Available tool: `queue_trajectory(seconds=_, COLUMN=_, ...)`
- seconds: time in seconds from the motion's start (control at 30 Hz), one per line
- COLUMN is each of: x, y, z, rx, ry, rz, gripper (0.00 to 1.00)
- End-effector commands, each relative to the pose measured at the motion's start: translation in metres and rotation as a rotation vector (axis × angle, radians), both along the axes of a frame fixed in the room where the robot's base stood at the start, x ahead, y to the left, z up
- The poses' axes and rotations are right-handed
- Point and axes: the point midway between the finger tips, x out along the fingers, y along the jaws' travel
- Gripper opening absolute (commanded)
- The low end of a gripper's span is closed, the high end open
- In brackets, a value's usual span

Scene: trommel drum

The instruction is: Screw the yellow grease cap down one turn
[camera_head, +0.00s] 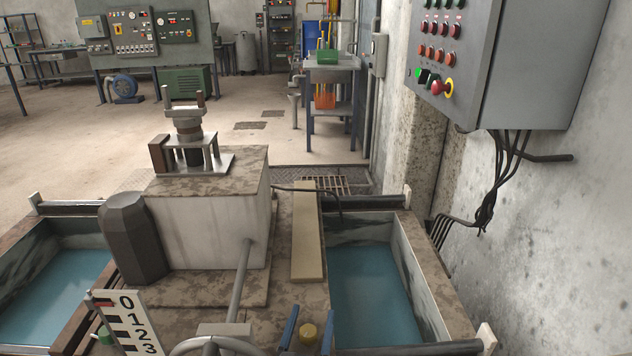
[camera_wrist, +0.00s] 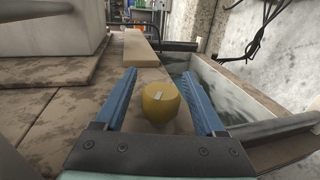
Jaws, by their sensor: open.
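I cannot tell how far the fingertips reach past the cap.
Water-filled troughs lie left (camera_head: 55,290) and right (camera_head: 370,300) of the stained deck. A pale plank (camera_head: 308,240) lies beyond the cap. A machine block (camera_head: 215,220), a grey pipe (camera_head: 240,280) and a numbered gauge board (camera_head: 125,322) stand left. A control box (camera_head: 500,65) hangs on the right wall.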

Motion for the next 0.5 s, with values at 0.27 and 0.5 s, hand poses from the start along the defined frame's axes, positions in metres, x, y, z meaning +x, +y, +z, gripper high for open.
queue_trajectory(seconds=0.27, x=0.0005, y=0.0031, z=-0.0030, rx=0.001, ry=0.000, rz=0.177, gripper=0.72)
queue_trajectory(seconds=0.5, x=0.0008, y=0.0069, z=-0.0031, rx=-0.001, ry=-0.001, rz=0.331, gripper=0.72)
